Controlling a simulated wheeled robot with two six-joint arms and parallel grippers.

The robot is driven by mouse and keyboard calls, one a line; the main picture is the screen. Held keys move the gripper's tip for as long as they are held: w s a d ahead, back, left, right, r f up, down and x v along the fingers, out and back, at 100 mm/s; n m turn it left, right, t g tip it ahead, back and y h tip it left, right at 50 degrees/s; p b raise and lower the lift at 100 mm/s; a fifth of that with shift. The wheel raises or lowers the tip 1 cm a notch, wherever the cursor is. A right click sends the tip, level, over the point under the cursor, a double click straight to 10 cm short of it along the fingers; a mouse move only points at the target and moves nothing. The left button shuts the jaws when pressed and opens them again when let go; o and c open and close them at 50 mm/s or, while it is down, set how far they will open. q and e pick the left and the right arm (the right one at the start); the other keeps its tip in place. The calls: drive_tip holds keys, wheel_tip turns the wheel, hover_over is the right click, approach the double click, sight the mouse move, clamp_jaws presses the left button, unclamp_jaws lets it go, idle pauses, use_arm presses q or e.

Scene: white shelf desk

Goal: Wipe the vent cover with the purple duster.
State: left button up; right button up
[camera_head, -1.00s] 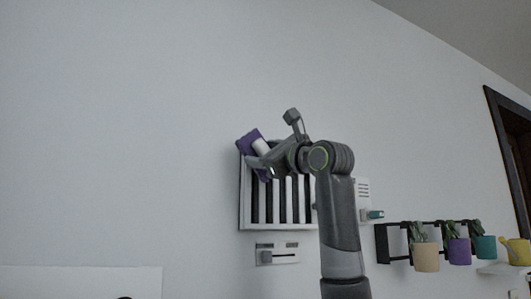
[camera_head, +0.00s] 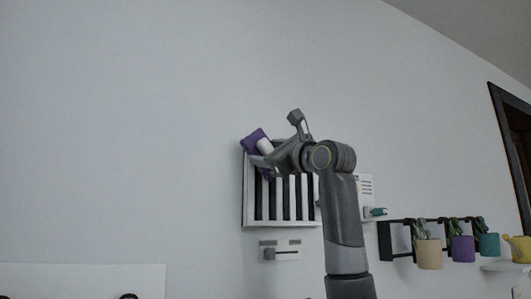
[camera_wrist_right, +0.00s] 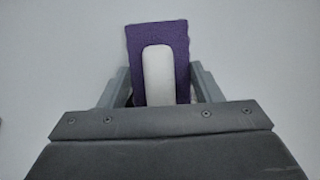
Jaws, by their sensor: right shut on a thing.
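The purple duster (camera_head: 254,139) has a purple pad and a white handle. My right gripper (camera_head: 263,158) is shut on the handle and holds the duster at the upper left corner of the vent cover. The white vent cover (camera_head: 247,205) with vertical slats is on the wall, its upper right part hidden behind my right arm. In the right wrist view the purple pad (camera_wrist_right: 134,50) and white handle (camera_wrist_right: 157,75) show between the fingers (camera_wrist_right: 158,85). I cannot tell whether the pad touches the cover. My left gripper is not in view.
A white switch plate (camera_head: 280,250) is on the wall below the vent cover. To the right are a paper (camera_head: 366,186), a small teal item (camera_head: 378,211) and a black rack (camera_head: 385,242) with potted plants. The wall to the left is bare.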

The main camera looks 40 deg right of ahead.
drive_tip(key=shift+s+d, duration=0.3)
drive_tip(key=shift+d, duration=0.4)
drive_tip(key=shift+s+d, duration=0.25)
drive_tip(key=shift+d, duration=0.4)
drive_tip(key=shift+s+d, duration=1.55)
drive_tip(key=shift+d, duration=3.7)
drive_tip(key=w+a+b, duration=0.1)
drive_tip(key=a, duration=0.2)
drive_tip(key=w+a+b, duration=0.1)
drive_tip(key=a, duration=0.3)
drive_tip(key=w+a+b, duration=0.1)
drive_tip(key=a, duration=0.3)
drive_tip(key=shift+w, duration=0.3)
drive_tip(key=shift+w+a+f+b, duration=0.1)
drive_tip(key=shift+w+a+b, duration=0.15)
drive_tip(key=shift+a+b, duration=0.4)
drive_tip(key=shift+w+a, duration=0.25)
drive_tip(key=shift+a, duration=0.75)
